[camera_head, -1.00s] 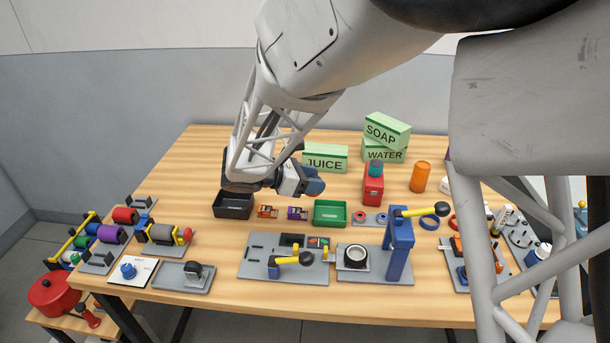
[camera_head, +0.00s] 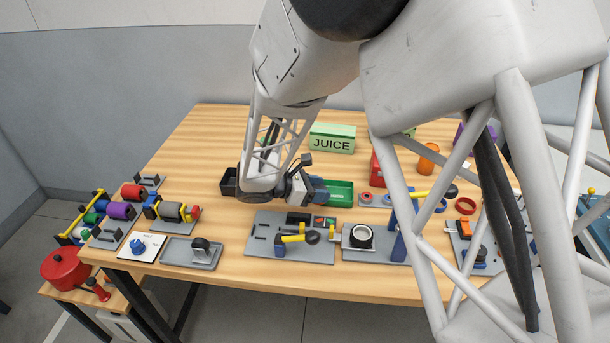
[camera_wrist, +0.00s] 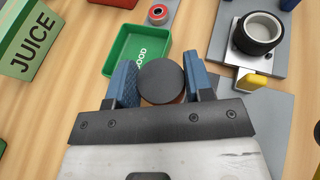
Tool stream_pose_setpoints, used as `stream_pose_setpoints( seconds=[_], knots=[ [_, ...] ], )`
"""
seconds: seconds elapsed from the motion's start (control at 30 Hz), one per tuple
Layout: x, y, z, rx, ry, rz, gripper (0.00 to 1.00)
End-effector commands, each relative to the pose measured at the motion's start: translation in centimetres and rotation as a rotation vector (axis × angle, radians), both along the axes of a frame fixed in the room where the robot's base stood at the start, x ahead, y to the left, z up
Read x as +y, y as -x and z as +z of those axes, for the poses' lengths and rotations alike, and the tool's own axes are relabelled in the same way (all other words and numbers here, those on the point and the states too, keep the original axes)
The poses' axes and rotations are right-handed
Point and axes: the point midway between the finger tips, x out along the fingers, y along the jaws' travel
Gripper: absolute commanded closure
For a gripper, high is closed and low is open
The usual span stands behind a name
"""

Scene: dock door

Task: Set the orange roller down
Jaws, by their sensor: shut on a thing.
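My gripper (camera_wrist: 161,72) is shut on a round thing between its two blue fingers. In the wrist view I see its dark grey flat end and a sliver of brownish-orange side, so I take it as the orange roller (camera_wrist: 179,101). Its far end is hidden, so I cannot tell whether it touches anything below. In the head view my gripper (camera_head: 316,190) is over the table, at the left side of the green tray (camera_head: 341,202); the roller cannot be made out there.
The green tray (camera_wrist: 111,66) is just beyond the fingers. A ring fixture (camera_wrist: 257,32) is at upper right, the JUICE box (camera_wrist: 32,38) at upper left. An orange cylinder (camera_head: 428,158) stands farther back.

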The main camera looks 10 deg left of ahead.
Motion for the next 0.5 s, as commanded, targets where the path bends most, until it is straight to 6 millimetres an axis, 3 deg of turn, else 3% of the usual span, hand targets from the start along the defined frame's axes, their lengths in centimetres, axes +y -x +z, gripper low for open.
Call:
stream_pose_setpoints(
  seconds=[0.27,0.5],
  knots=[
    [0.8,-2.1,-0.2,0.0,0.0,0.0,0.8],
    [2.0,-5.6,-0.6,-0.001,0.0,-0.001,0.8]
  ],
)
